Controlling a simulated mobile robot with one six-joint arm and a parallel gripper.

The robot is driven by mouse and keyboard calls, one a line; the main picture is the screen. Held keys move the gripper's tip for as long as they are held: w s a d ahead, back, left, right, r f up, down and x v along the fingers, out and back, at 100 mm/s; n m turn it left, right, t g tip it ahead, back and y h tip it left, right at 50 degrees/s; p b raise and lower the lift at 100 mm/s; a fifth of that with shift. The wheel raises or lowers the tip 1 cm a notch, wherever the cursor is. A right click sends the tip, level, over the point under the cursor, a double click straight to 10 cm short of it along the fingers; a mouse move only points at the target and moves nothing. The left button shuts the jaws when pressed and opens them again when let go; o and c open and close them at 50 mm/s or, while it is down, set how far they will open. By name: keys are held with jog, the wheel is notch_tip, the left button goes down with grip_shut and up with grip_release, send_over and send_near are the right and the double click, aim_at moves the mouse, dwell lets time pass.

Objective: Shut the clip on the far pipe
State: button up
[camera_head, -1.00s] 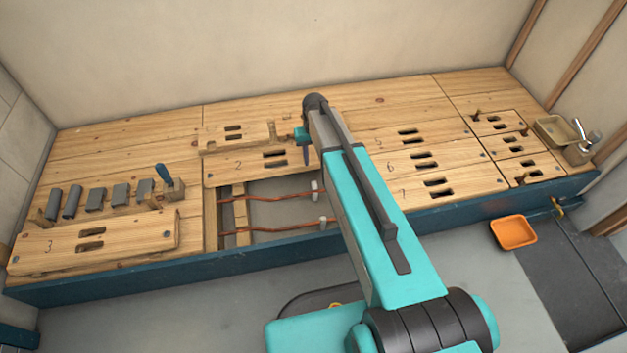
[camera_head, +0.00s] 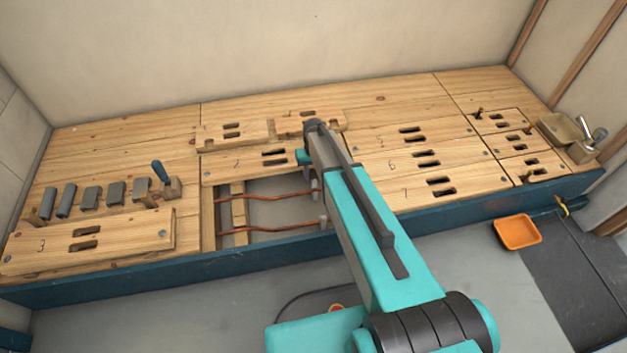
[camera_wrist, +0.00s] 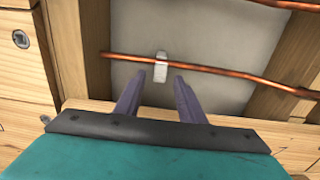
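Two copper pipes cross the floor opening: the far pipe (camera_head: 270,198) and the near pipe (camera_head: 275,229). In the wrist view, a small white clip (camera_wrist: 160,70) sits around one pipe (camera_wrist: 215,71); it looks like the far one, with the other pipe (camera_wrist: 292,5) at the top right. Whether this clip is open or shut cannot be told. My gripper (camera_wrist: 160,78) is open, its two purple fingers apart on either side of the clip's lower end, with nothing held.
Board 2 (camera_head: 225,166) lies behind the opening, and a wooden joist (camera_head: 239,212) stands at its left. Boards 6 (camera_head: 395,172) and 7 (camera_head: 408,198) lie to the right. An orange tray (camera_head: 517,232) rests on the floor at the right.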

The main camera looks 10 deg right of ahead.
jog(key=shift+f, duration=0.85)
jog(key=c, duration=0.9)
jog(key=shift+a, duration=0.15)
grip_shut()
